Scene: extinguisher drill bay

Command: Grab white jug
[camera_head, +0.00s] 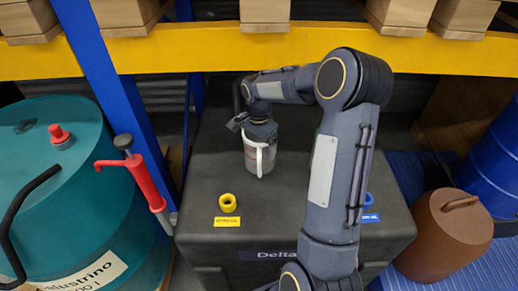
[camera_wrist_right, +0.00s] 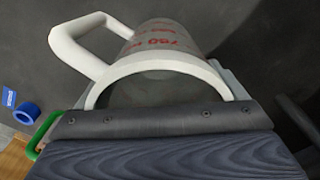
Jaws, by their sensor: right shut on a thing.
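The white jug (camera_head: 260,160) is at the middle of the dark chest's top, upright, with its handle toward the front. In the right wrist view the jug (camera_wrist_right: 170,68) shows a white rim, a white handle to the left and red markings on its clear wall. My right gripper (camera_head: 259,131) is over the jug's top and shut on its rim side. I cannot tell whether the jug's base touches the chest. The fingertips are partly hidden by the wrist and the jug. My left gripper is not in view.
The dark chest (camera_head: 205,190) carries a yellow ring (camera_head: 228,203) and a blue ring (camera_head: 367,200) with labels. A teal drum (camera_head: 60,190) and red hand pump (camera_head: 145,180) stand left. A brown canister (camera_head: 440,235) and blue drum (camera_head: 495,160) stand right. A yellow rack beam (camera_head: 200,50) crosses behind.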

